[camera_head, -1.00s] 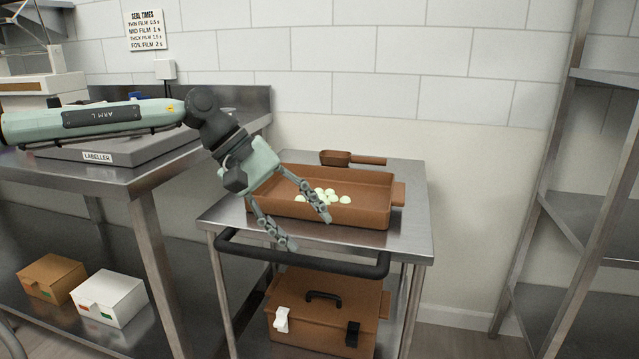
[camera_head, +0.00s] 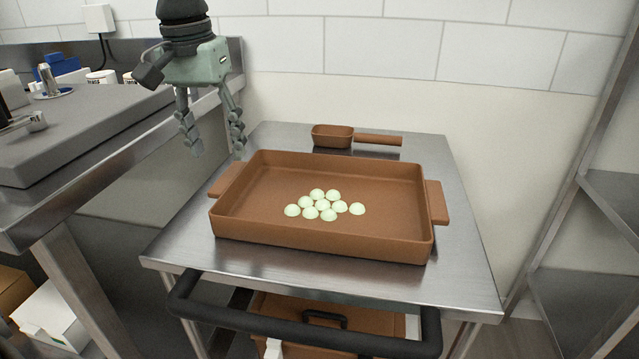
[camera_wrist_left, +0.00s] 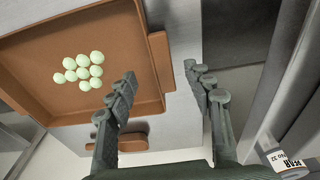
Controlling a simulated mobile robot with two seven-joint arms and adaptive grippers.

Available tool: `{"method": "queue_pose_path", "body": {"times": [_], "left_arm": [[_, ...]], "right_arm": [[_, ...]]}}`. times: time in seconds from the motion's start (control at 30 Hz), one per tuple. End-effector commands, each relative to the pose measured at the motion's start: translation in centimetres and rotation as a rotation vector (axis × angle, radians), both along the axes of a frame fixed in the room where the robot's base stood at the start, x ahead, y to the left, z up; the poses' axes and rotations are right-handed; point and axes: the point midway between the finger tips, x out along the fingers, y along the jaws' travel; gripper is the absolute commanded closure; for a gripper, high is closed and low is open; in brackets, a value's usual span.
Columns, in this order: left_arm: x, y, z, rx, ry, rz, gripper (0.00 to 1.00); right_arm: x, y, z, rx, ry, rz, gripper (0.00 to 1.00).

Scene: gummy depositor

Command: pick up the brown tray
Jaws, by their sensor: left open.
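The brown tray (camera_head: 390,238) lies flat on the steel cart top. It has a handle tab at its left end (camera_head: 229,180) and another at its right end. Several pale green domed gummies (camera_head: 322,205) sit in its middle. My left gripper (camera_head: 218,153) is open and empty, pointing down above the cart's back left corner, apart from the tray's left handle. In the left wrist view, the tray (camera_wrist_left: 28,45) fills the upper left, and one handle tab (camera_wrist_left: 160,62) shows just beyond the open fingers (camera_wrist_left: 172,85). My right gripper is out of view.
A small brown scoop (camera_head: 333,137) lies behind the tray. The cart (camera_head: 470,270) has a black push bar (camera_head: 300,328) in front and a brown lidded box (camera_head: 385,325) below. A steel bench (camera_head: 100,150) stands close at left, a shelf rack (camera_head: 610,200) at right.

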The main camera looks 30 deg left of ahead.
Motion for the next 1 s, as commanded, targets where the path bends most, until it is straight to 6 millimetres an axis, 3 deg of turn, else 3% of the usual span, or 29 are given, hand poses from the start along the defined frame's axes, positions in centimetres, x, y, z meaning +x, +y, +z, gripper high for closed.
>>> {"method": "queue_pose_path", "body": {"times": [0.17,0.7,1.0], "left_arm": [[0.0,0.3,-0.6,0.019,0.007,-0.012,0.48],[1.8,0.4,-7.1,0.018,0.007,-0.01,0.48],[1.8,0.4,-7.4,0.018,0.005,-0.01,0.51]], "right_arm": [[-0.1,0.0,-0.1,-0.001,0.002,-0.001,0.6],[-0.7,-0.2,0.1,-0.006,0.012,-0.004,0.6],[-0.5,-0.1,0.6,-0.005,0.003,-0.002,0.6]]}}
